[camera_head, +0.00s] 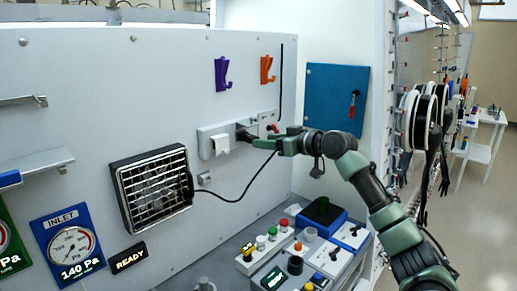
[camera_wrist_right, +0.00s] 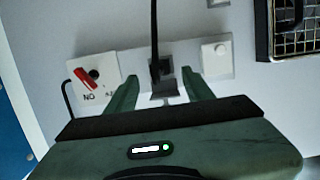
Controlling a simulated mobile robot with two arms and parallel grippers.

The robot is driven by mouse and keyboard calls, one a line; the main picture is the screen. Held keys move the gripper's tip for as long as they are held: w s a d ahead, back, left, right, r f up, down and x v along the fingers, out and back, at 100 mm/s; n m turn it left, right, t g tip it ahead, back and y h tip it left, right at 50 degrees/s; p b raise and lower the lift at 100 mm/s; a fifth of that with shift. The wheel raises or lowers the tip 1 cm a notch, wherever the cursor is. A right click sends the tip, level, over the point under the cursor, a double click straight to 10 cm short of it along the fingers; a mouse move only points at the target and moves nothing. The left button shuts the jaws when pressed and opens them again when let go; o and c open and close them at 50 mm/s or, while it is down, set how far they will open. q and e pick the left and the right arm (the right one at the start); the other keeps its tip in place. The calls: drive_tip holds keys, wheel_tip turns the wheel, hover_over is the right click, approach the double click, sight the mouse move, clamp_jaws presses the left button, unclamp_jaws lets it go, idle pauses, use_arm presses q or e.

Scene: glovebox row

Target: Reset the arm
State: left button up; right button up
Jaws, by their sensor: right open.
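My right arm comes in from the right in the head view. Its green gripper (camera_head: 262,142) is raised in front of the wall panel, close to a white socket strip (camera_head: 205,147) with a black plug (camera_head: 243,134). In the right wrist view my right gripper (camera_wrist_right: 160,82) is open. Its two fingers are on either side of the black plug and its cable (camera_wrist_right: 155,40), with gaps visible, so it does not hold the plug. Whether a finger touches the strip cannot be told. My left gripper is not in view.
A black grilled unit (camera_head: 152,187) hangs on the panel with a cable (camera_head: 235,198). A red switch (camera_wrist_right: 86,78) is beside the plug. Purple (camera_head: 221,74) and orange (camera_head: 266,69) hooks are above.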

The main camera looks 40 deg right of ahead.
drive_tip(key=shift+v, duration=0.8)
